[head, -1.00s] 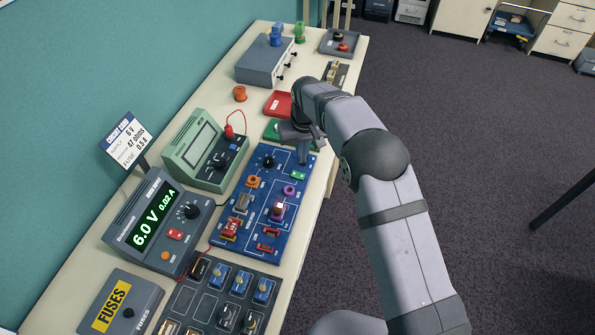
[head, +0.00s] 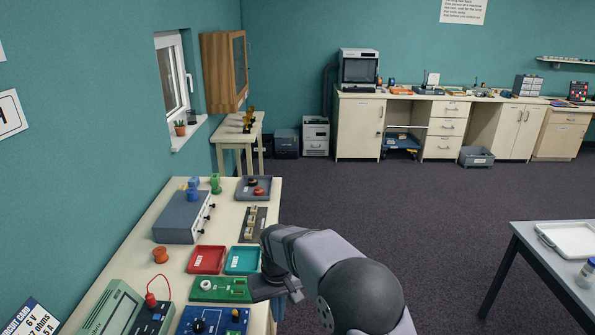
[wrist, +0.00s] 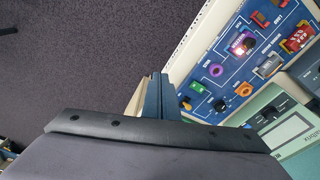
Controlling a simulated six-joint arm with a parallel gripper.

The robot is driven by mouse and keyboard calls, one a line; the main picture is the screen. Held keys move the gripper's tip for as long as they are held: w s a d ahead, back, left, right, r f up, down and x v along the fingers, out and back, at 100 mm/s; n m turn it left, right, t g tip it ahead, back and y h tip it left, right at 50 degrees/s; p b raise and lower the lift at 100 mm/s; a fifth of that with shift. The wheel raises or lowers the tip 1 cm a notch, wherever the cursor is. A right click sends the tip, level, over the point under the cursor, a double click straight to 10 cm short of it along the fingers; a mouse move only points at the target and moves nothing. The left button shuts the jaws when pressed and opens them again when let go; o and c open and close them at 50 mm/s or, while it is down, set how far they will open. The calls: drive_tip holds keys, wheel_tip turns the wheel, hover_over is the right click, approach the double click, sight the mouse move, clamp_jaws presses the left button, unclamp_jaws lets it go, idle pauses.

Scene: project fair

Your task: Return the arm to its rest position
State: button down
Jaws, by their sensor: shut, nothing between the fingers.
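My gripper (wrist: 157,92) is shut and empty in the wrist view. Its fingers point toward the edge of the blue circuit board (wrist: 232,75). In the head view my gripper (head: 290,294) is small, over the right edge of the bench near the green board (head: 212,296). Only the far part of the blue circuit board (head: 222,318) shows there, at the bottom of the picture. The wrist view shows a lit part, a purple knob and several other parts on that board. My arm comes up from the lower right.
The bench (head: 127,251) runs along the left wall. It holds a red tray (head: 206,272), a teal tray (head: 243,272), a grey box (head: 183,224), a dark tray (head: 244,195) and a green meter (head: 110,309). A grey table (head: 540,262) stands at the right. The carpet between them is clear.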

drive_tip(key=s+d+r+m, duration=0.2)
drive_tip(key=s+d, duration=0.8)
drive_tip(key=d, duration=0.3)
drive_tip(key=s+d+f+m, duration=0.1)
drive_tip(key=s+d, duration=0.2)
drive_tip(key=s, duration=0.4)
drive_tip(key=s+d+f+m+g, duration=0.1)
drive_tip(key=s+d, duration=0.3)
drive_tip(key=s, duration=0.4)
drive_tip(key=shift+d+b, duration=0.15)
drive_tip(key=shift+b, duration=0.3)
